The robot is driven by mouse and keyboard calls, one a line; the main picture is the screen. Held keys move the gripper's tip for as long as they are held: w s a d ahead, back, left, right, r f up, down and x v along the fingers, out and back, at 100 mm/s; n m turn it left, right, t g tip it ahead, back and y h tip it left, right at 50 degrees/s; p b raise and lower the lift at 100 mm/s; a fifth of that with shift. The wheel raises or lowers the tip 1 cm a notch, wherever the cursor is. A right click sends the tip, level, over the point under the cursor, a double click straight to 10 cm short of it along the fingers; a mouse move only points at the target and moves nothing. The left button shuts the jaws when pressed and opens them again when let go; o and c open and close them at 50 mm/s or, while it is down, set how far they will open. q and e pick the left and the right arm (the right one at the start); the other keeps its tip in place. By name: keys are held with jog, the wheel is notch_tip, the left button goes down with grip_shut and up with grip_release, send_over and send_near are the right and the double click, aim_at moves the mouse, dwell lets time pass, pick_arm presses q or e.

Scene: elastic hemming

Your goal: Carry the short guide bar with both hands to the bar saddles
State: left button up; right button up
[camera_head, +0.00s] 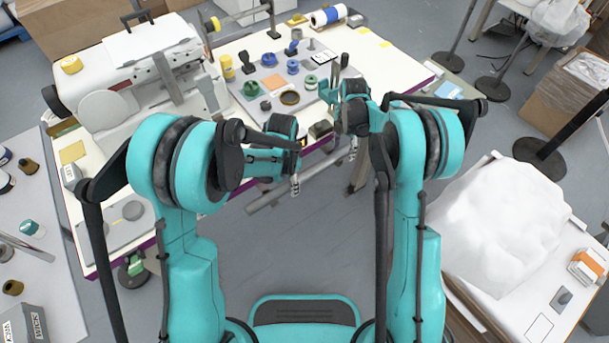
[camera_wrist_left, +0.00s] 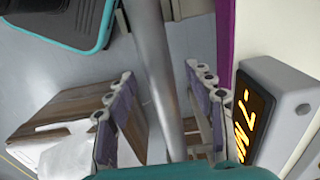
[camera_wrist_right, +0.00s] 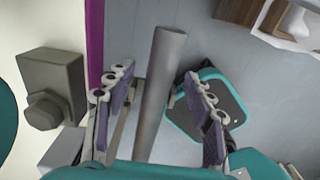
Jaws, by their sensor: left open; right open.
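The short guide bar (camera_head: 272,196) is a grey round bar beside the front edge of the table. My left gripper (camera_head: 295,182) is open at the bar. In the left wrist view the bar (camera_wrist_left: 158,75) runs between its two spread fingers, with gaps at both sides. My right gripper (camera_head: 350,150) is open toward the bar's other end. In the right wrist view the bar (camera_wrist_right: 160,85) lies between its spread fingers, and its end shows beyond them. I cannot tell for sure which parts are the bar saddles.
The white table (camera_head: 100,218) carries a sewing machine (camera_head: 135,65), spools and small parts on a grey mat (camera_head: 262,75). A display box (camera_wrist_left: 270,110) stands near my left gripper. A dark block (camera_wrist_right: 52,80) sits near my right gripper. A white-covered side table (camera_head: 500,220) is at the right.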

pick_arm(q)
jog(key=shift+f, duration=0.45)
pick_arm(e)
jog(key=shift+f, duration=0.45)
pick_arm(q)
jog(key=shift+c, duration=0.2)
pick_arm(e)
jog(key=shift+c, duration=0.2)
pick_arm(q)
grip_shut()
pick_arm(e)
grip_shut()
pick_arm(q)
jog(key=shift+r, duration=0.15)
pick_arm(e)
jog(key=shift+r, duration=0.15)
